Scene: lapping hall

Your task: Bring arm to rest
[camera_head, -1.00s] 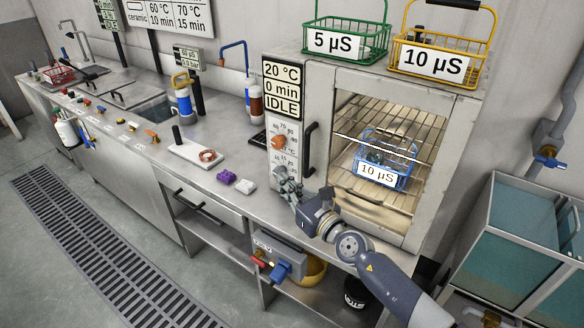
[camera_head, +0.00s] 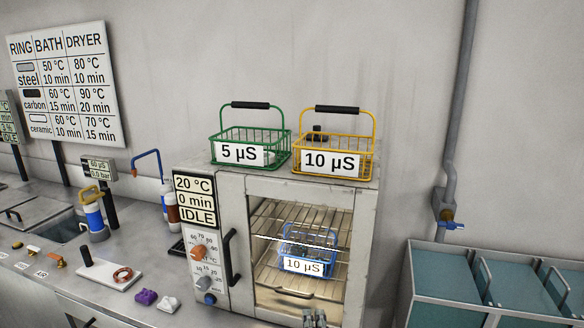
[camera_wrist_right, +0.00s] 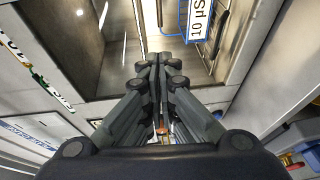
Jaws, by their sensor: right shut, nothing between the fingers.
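My right gripper (camera_head: 314,318) shows only at the bottom edge of the head view, in front of the lower part of the dryer. In the right wrist view my right gripper (camera_wrist_right: 158,62) has its fingers together with nothing between them. The dryer (camera_head: 364,225) stands on the counter, and its chamber shows wire racks. A blue basket (camera_head: 308,250) labelled 10 µS sits on a rack inside. Part of the blue basket also shows at the top of the right wrist view (camera_wrist_right: 184,22), beyond the fingertips and apart from them. My left gripper is not in view.
A green basket (camera_head: 250,138) and a yellow basket (camera_head: 334,144) stand on top of the dryer. The counter (camera_head: 205,318) to the left holds a white plate (camera_head: 108,277), a purple item (camera_head: 146,297) and bottles. Teal tanks (camera_head: 450,270) stand at right.

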